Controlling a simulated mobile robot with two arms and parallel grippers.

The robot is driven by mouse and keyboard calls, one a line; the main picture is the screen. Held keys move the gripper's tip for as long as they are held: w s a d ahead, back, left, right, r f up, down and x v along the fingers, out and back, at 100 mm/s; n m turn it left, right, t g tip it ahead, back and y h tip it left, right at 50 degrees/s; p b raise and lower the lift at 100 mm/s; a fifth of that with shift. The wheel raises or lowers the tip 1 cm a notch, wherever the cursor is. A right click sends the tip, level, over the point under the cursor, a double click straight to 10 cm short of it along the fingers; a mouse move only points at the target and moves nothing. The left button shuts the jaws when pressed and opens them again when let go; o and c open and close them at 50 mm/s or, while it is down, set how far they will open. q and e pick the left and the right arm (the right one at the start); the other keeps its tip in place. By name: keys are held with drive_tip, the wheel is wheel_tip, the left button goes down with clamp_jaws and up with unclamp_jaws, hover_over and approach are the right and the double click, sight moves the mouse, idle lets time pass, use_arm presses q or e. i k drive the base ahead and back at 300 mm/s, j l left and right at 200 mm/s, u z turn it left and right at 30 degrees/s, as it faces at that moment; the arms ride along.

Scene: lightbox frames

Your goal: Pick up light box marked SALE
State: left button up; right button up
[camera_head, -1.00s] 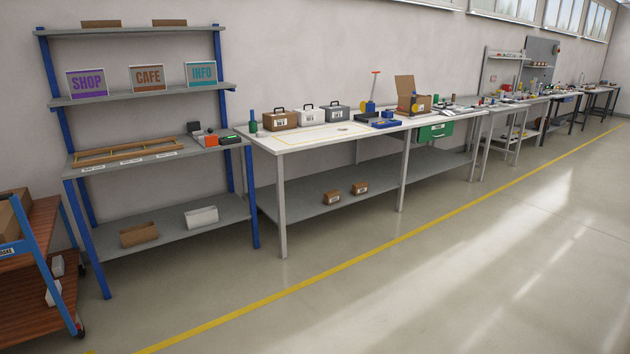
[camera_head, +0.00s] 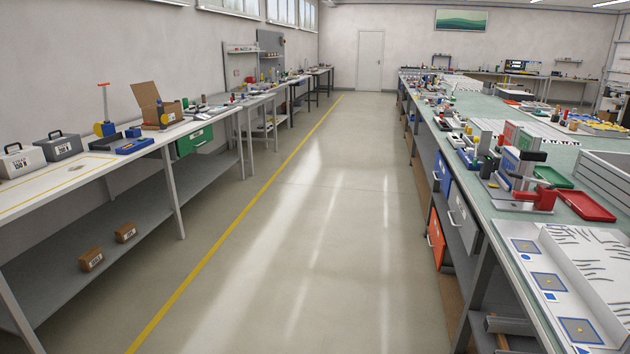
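No light box marked SALE shows in the head view now. The shelf with the SHOP, CAFE and INFO signs is out of the frame. Neither of my grippers is in view.
A white workbench (camera_head: 60,190) with toolboxes (camera_head: 64,145) runs along the left wall. A long green-topped bench (camera_head: 470,190) crowded with tools, a red tray (camera_head: 585,205) and a white tray (camera_head: 592,262) runs along the right. The aisle floor (camera_head: 320,220) between them is clear, with a yellow line (camera_head: 237,222).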

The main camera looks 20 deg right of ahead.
sight(511, 129)
drive_tip(key=i+l+z, duration=0.2)
drive_tip(key=i+z, duration=0.25)
drive_tip(key=i, duration=0.25)
drive_tip(key=i+j+z, duration=0.1)
drive_tip(key=i+z, duration=0.35)
drive_tip(key=i, duration=0.3)
drive_tip(key=i+j+z, duration=0.15)
drive_tip(key=i+z, duration=0.25)
drive_tip(key=i, duration=0.25)
drive_tip(key=i+j+z, duration=0.35)
drive_tip(key=i, duration=0.35)
drive_tip(key=i+j+z, duration=0.4)
drive_tip(key=i, duration=0.2)
drive_tip(key=i+j+z, duration=0.35)
drive_tip(key=i+j, duration=0.15)
drive_tip(key=j, duration=0.25)
